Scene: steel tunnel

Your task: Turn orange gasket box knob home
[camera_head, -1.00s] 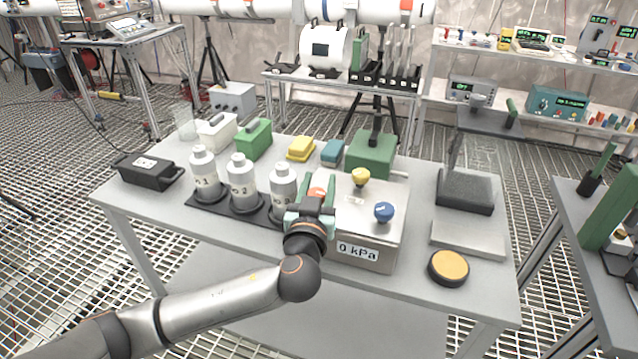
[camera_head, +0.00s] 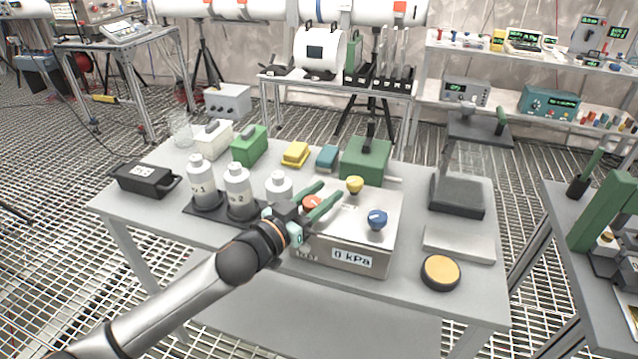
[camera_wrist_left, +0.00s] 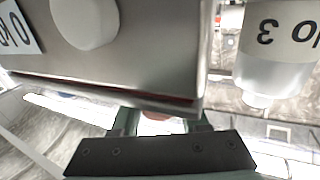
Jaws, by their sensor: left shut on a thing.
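The gasket box (camera_head: 318,250) is a grey metal box with a "0 kPa" label on its front, standing on the table. Its orange knob (camera_head: 311,202) is on the left part of the lid. My left gripper (camera_head: 323,193) is shut on the orange knob, its green fingers on either side and slanting to the upper right. A yellow knob (camera_head: 355,185) and a blue knob (camera_head: 377,219) stand free on the lid. In the left wrist view, the box (camera_wrist_left: 110,70) fills the upper left and a bit of orange (camera_wrist_left: 155,117) shows between the fingers. My right gripper is out of view.
A green block (camera_head: 366,160) is behind the box. An orange-topped puck (camera_head: 440,272) and a grey plate (camera_head: 459,244) lie to the right.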

